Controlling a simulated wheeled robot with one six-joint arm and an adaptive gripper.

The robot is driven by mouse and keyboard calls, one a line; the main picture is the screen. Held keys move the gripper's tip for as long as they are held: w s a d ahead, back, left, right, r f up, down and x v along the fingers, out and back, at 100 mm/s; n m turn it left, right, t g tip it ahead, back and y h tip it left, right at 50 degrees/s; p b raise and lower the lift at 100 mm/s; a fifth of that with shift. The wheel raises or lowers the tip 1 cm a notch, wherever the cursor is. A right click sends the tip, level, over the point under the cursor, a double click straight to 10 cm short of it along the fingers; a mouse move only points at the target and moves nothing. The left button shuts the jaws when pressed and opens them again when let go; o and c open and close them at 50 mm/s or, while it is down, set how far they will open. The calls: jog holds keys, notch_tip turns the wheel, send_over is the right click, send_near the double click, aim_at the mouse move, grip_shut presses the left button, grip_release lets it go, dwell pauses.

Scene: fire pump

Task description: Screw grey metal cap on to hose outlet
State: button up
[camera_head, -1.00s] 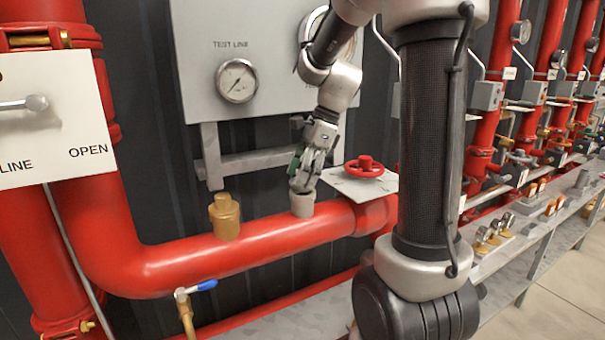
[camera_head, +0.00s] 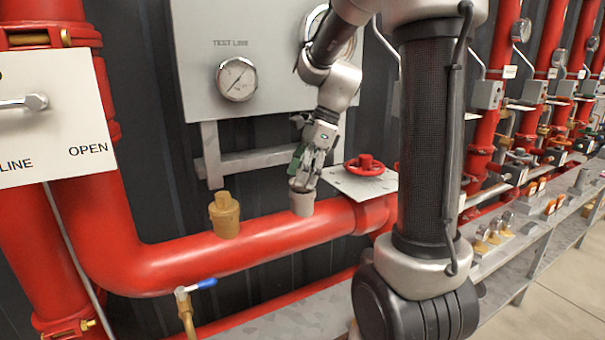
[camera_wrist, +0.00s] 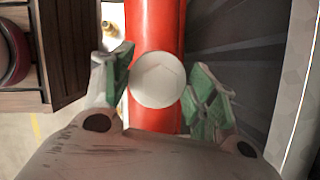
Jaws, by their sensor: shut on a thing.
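The grey metal cap (camera_wrist: 157,79) shows in the wrist view as a pale round disc between my fingers, with the red pipe (camera_wrist: 155,20) beyond it. My gripper (camera_head: 303,181) points down over the hose outlet on the horizontal red pipe in the head view and is shut on the cap. In the head view a grey cylinder (camera_head: 302,203) stands upright on the pipe right under the fingertips. I cannot tell there where cap ends and outlet begins, and the threads are hidden. The green finger pads also show in the wrist view (camera_wrist: 160,90).
A brass fitting (camera_head: 225,215) stands on the pipe to the left. A red handwheel (camera_head: 365,166) on a pale plate is close on the right. A gauge panel (camera_head: 265,60) is behind. A blue-handled valve (camera_head: 200,285) sits below the pipe.

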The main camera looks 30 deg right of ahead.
jog(key=shift+f, duration=0.75)
dwell(1.2)
jog(key=o, duration=0.3)
jog(key=c, duration=0.4)
jog(key=m+t, duration=0.1)
jog(key=m, duration=0.3)
jog(key=shift+h, duration=0.3)
jog(key=shift+m+t, duration=0.6)
jog(key=shift+m, duration=0.6)
jog(key=shift+h, duration=0.3)
